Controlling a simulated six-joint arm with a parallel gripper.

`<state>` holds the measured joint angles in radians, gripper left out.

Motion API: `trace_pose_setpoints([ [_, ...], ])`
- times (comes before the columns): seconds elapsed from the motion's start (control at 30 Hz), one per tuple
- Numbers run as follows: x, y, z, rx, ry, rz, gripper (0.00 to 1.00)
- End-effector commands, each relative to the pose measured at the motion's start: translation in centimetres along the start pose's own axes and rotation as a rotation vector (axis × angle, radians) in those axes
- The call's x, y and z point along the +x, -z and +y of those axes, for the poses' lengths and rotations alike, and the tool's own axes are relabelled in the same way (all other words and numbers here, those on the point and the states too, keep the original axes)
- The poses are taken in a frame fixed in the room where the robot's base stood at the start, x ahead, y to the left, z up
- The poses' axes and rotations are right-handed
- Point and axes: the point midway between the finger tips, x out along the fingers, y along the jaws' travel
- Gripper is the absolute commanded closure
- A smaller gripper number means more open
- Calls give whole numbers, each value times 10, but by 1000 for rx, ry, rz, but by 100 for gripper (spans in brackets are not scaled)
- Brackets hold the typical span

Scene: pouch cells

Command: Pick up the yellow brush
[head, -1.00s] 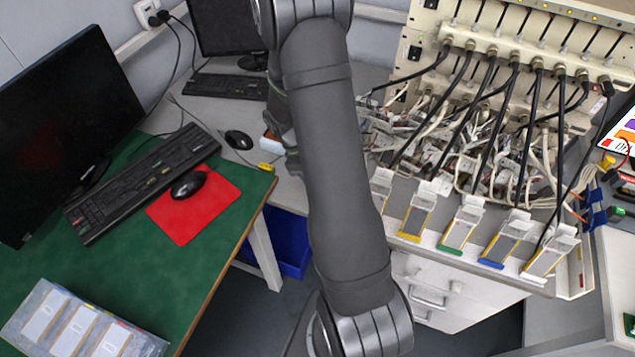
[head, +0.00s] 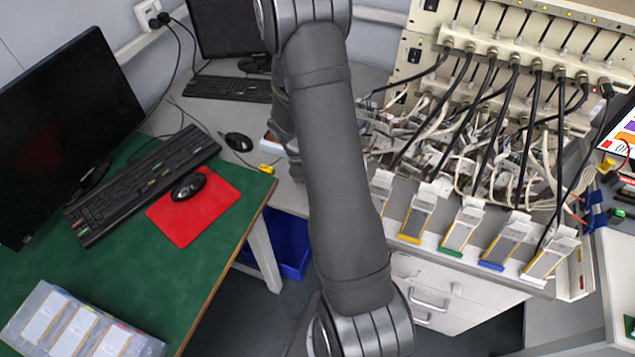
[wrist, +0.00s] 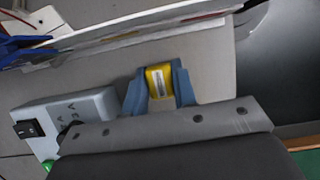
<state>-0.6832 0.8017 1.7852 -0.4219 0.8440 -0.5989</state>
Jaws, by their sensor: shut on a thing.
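The yellow brush (wrist: 158,76) shows in the wrist view as a yellow piece with a pale label, between the two blue-grey fingers of my gripper (wrist: 160,88). The fingers are shut on it from both sides. Only this part of the brush shows; the rest is hidden or out of view. In the head view my arm covers the middle and my gripper cannot be made out.
In the wrist view a grey box (wrist: 68,118) with a black switch stands left of my gripper, and a white rail (wrist: 150,30) runs beyond it. In the head view, pouch cells in holders (head: 463,226) line the right bench; a green desk (head: 115,270) is left.

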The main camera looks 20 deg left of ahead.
Motion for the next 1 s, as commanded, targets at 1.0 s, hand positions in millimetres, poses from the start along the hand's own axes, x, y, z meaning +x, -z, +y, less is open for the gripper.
trace_pose_setpoints([
  [1.0,-90,-37,0,0,0,0,77],
])
